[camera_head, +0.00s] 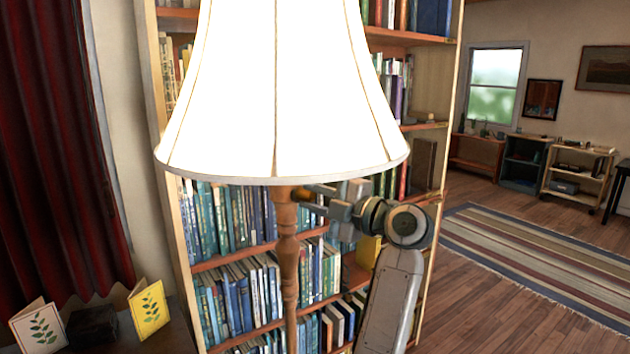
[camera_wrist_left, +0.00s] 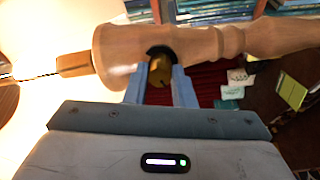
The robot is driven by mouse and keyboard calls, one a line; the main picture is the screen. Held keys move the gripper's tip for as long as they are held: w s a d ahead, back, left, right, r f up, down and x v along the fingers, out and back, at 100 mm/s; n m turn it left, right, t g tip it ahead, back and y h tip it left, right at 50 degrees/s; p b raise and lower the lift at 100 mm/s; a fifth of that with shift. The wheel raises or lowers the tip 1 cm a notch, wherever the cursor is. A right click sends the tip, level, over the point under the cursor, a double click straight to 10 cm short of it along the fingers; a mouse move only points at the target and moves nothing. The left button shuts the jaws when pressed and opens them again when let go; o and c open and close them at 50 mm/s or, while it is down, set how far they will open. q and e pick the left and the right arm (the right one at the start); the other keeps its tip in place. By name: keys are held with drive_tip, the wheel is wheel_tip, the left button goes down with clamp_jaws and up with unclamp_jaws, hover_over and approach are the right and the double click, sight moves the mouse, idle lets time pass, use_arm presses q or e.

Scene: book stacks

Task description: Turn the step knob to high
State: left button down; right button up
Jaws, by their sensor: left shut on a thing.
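A floor or table lamp with a bright, lit white shade (camera_head: 280,100) stands in front of me on a turned wooden post (camera_head: 288,260). In the left wrist view the post (camera_wrist_left: 205,45) runs sideways across the top. A small brass-coloured knob (camera_wrist_left: 158,94) with a dark collar sits on the side of the post. My left gripper (camera_head: 318,200) is just under the shade, to the right of the post. In the left wrist view its two fingers (camera_wrist_left: 160,84) are closed around the knob. Any markings on the knob cannot be read. My right gripper is not in view.
A tall bookcase (camera_head: 235,262) full of books stands behind the lamp. Two cards, one white (camera_head: 38,328) and one yellow (camera_head: 149,308), stand at lower left by a red curtain (camera_head: 55,150). A striped rug (camera_head: 530,262) lies on open floor at right.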

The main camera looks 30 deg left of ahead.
use_arm(q)
drive_tip(key=m+p, duration=0.3)
drive_tip(key=p, duration=0.1)
drive_tip(key=shift+r, duration=0.15)
drive_tip(key=shift+f+m+p, duration=0.2)
drive_tip(key=shift+m+p, duration=0.8)
drive_tip(key=shift+p, duration=0.05)
drive_tip(key=c, duration=1.2)
unclamp_jaws()
drive_tip(key=shift+c, duration=0.2)
